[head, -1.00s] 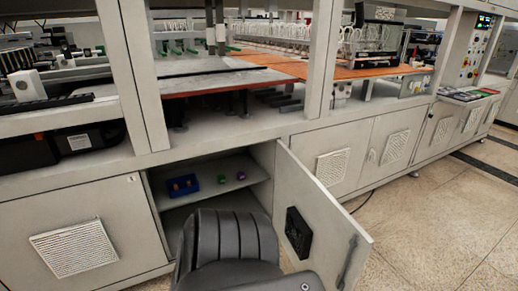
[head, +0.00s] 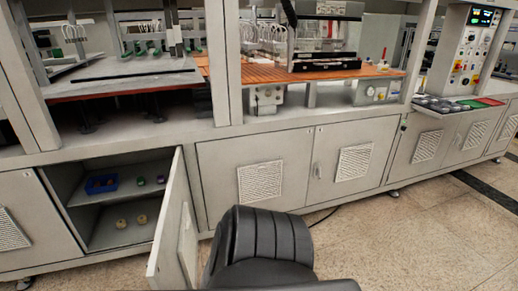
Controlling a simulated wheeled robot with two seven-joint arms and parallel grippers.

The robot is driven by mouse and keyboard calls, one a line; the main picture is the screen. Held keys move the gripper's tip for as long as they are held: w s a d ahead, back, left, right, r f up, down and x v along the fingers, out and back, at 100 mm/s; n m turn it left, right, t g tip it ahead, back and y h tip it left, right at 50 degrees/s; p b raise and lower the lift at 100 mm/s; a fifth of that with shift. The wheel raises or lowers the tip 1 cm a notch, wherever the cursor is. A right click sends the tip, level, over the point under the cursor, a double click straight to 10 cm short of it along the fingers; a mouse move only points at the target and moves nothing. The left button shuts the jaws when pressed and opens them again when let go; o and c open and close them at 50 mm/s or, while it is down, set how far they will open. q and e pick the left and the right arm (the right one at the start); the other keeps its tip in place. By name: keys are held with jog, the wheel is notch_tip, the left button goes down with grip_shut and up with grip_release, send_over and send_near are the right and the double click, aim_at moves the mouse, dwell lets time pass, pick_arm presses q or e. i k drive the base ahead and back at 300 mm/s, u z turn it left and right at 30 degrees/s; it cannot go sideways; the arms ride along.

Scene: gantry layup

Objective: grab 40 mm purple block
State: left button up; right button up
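A small purple block (head: 161,179) sits on the upper shelf inside the open cabinet at the left, toward the right side of the shelf. A small green block (head: 140,181) stands just left of it. A blue bin (head: 95,190) holds small orange-brown items, too small to make out, farther left on the same shelf. The purple block's size cannot be read from here. Neither of my grippers is in view.
The cabinet door (head: 176,232) stands open outward, just right of the shelves. Two yellowish round pieces (head: 121,223) (head: 142,219) lie on the cabinet floor. A black padded chair (head: 266,240) stands right of the door, in front of closed cabinets. The floor (head: 420,235) at the right is clear.

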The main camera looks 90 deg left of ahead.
aim_at(161, 180)
jog(key=i, duration=0.6)
jog(key=u, duration=3.25)
jog(key=i, duration=1)
